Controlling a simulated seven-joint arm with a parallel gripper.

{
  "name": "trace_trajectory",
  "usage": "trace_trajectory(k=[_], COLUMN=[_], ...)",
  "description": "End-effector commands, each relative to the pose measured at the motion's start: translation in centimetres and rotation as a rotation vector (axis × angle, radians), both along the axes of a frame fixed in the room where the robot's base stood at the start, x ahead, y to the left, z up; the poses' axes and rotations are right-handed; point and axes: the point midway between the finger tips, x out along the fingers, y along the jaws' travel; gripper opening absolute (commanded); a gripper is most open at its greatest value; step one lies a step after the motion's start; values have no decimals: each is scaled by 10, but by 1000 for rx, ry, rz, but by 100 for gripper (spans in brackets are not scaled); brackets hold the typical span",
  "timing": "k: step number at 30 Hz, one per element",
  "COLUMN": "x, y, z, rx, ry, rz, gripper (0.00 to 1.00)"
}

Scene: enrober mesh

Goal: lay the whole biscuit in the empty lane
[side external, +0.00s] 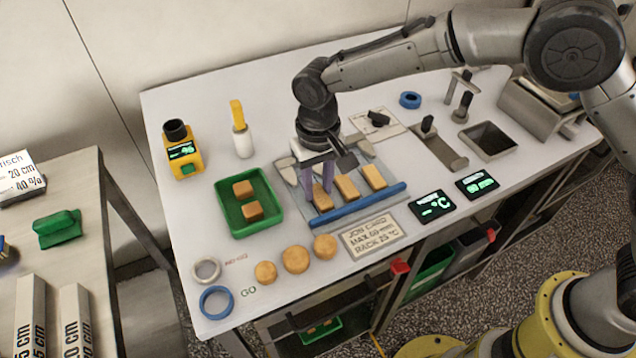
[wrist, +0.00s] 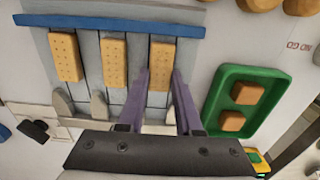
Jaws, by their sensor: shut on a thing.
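My gripper (side external: 317,180) is shut on a rectangular tan biscuit (side external: 321,197), its purple fingers on either side of it. In the wrist view my gripper (wrist: 161,72) holds this biscuit (wrist: 161,62) at the lane nearest the green tray. The biscuit lines up with the lane; I cannot tell whether it touches the bottom. Two more whole biscuits lie side by side in the other lanes: the middle one (side external: 346,187) and the far one (side external: 374,177). The grey lane plate (side external: 290,205) has a blue bar (side external: 358,205) across its front.
A green tray (side external: 272,222) with two short biscuit pieces stands left of the plate. Several round biscuits (side external: 295,260) and a job card (side external: 373,236) lie in front.

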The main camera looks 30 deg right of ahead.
Motion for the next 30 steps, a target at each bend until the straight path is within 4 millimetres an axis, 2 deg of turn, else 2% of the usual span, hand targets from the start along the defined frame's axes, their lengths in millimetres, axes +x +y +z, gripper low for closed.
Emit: trace_trajectory(k=[6,7,11,22,26,30], x=[0,0,0,0,1,1], y=[0,0,0,0,0,1], z=[-3,-3,-3,1,17,44], rx=[0,1,0,1,3,3], ry=[0,-1,0,-1,-4,-5], rz=[0,0,0,0,0,0], gripper=[3,39,62,64,64,64])
